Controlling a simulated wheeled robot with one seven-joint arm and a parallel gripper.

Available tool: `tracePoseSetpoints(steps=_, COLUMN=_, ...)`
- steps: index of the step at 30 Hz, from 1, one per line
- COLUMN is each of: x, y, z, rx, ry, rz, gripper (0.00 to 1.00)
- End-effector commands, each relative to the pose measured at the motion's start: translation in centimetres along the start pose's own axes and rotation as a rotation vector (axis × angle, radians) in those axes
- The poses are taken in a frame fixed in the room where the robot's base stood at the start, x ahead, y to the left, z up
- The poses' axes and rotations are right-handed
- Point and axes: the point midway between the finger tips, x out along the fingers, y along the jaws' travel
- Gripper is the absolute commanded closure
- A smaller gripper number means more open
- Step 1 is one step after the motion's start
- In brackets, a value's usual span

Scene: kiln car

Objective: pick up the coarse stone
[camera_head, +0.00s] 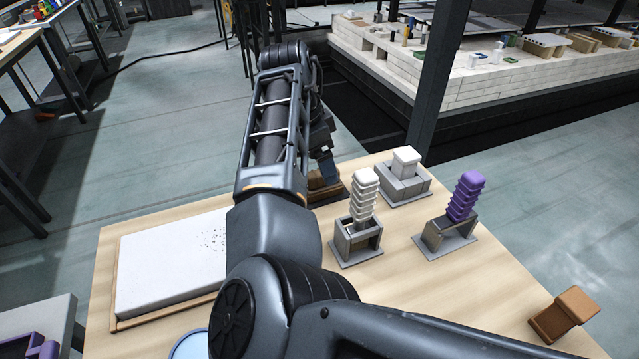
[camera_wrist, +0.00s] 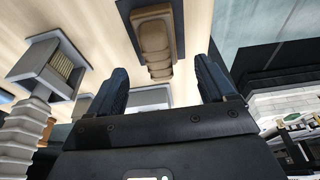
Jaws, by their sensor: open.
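No label marks the coarse stone, so I cannot tell for sure which piece it is. A brown ribbed piece (camera_wrist: 153,42) in a dark-edged holder lies ahead of my gripper (camera_wrist: 162,88) in the wrist view, between the lines of the two fingers. My gripper is open, and nothing shows between its fingertips. In the head view a brown holder (camera_head: 328,190) shows partly behind my arm at the table's far edge, with my gripper (camera_head: 322,165) close above it. A white ribbed piece (camera_head: 363,197) and a purple ribbed piece (camera_head: 465,196) stand upright in grey holders.
A white block (camera_head: 406,161) sits in a grey holder at the table's back. A brown holder (camera_head: 563,314) stands at the front right. A pale slab (camera_head: 165,265) in a wooden frame lies left. A dark post (camera_head: 437,80) rises behind the table.

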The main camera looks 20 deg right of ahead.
Motion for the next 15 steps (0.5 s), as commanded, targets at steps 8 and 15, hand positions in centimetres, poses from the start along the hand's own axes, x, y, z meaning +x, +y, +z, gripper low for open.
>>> tracePoseSetpoints(steps=8, x=3.5, y=0.1, z=0.6, rx=-0.001, ry=-0.001, rz=0.002, gripper=0.17)
tracePoseSetpoints(steps=15, x=5.4, y=0.1, z=0.6, rx=0.0, ry=0.0, rz=-0.001, gripper=0.17)
